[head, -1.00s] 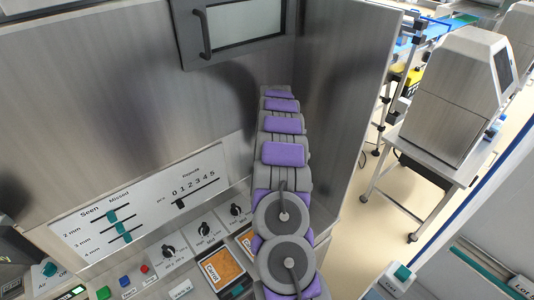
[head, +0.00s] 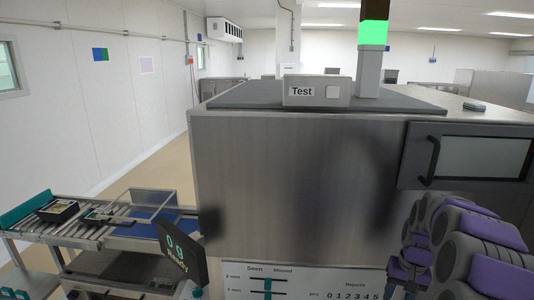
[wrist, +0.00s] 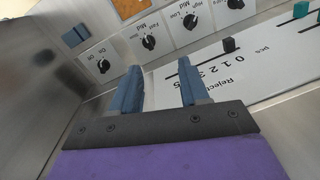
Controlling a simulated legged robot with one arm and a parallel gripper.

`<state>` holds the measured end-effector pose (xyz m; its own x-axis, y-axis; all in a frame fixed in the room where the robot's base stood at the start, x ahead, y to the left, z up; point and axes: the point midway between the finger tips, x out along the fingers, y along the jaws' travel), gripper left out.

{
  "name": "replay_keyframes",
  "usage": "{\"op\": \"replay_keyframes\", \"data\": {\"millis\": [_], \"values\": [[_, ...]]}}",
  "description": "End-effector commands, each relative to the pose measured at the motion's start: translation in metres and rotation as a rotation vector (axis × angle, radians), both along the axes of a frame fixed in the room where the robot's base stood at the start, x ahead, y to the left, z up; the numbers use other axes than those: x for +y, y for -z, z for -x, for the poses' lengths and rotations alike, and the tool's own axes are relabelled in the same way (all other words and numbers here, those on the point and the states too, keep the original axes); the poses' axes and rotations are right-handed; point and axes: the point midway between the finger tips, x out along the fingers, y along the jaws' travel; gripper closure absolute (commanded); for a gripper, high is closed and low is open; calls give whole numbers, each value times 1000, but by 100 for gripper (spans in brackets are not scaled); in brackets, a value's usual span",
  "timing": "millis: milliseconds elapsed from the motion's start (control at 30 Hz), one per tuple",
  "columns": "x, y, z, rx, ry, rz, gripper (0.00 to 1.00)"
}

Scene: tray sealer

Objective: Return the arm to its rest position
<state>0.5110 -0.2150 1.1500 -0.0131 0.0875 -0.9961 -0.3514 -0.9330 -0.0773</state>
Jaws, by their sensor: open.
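My gripper (wrist: 160,90) shows in the wrist view with its two blue-grey fingers apart and nothing between them. Beyond the fingers is the machine's control panel (wrist: 200,62), with black knobs and a numbered Rejects slider; I cannot tell the exact gap to it. In the head view my purple and grey arm is bent at the lower right, in front of the steel machine (head: 290,190). The gripper's fingers are not clear in the head view.
The machine has a handled window (head: 480,157) at right and a Test box (head: 316,91) on top. A tilted green-digit display (head: 181,252) and a roller conveyor (head: 90,215) with dark trays stand at left. Open floor (head: 150,160) runs behind the conveyor.

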Motion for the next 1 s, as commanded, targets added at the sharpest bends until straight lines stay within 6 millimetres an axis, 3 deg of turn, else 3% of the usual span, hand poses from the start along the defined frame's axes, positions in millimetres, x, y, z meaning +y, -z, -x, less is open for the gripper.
{"op": "replay_keyframes", "data": {"millis": [33,200,500,800,1000], "values": [[19,-10,10,2,-27,-3,55],[73,-33,46,18,-104,-4,55],[150,-56,132,54,-221,6,55],[197,-58,233,90,-307,30,55],[211,-47,297,115,-346,47,55]]}}
